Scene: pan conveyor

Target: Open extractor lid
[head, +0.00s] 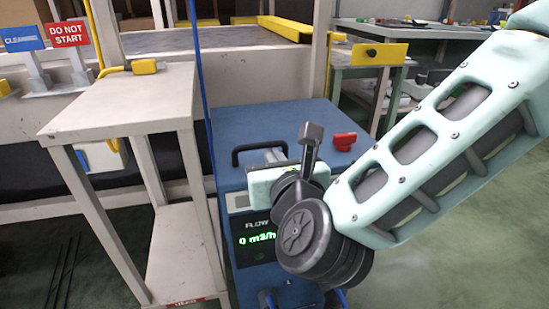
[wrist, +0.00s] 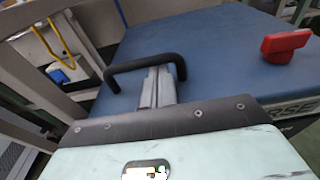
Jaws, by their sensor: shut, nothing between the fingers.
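The extractor is a blue cabinet with a flat blue lid (head: 265,122), and the lid is down. A black bar handle (head: 258,148) stands at the lid's near left part; it also shows in the wrist view (wrist: 135,65). My gripper (head: 270,157) is low over the lid at the handle. In the wrist view its grey fingers (wrist: 158,86) are together and empty, with their tips within the handle's span, close to the bar. I cannot tell whether they touch it. My wrist hides part of the cabinet's front.
A red knob (head: 344,141) sits on the lid's right side. The front display (head: 257,240) reads 0 m3/h. A beige table (head: 125,95) stands close on the left, with a thin blue pole (head: 201,60) beside it. Green floor (head: 430,260) is clear at right.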

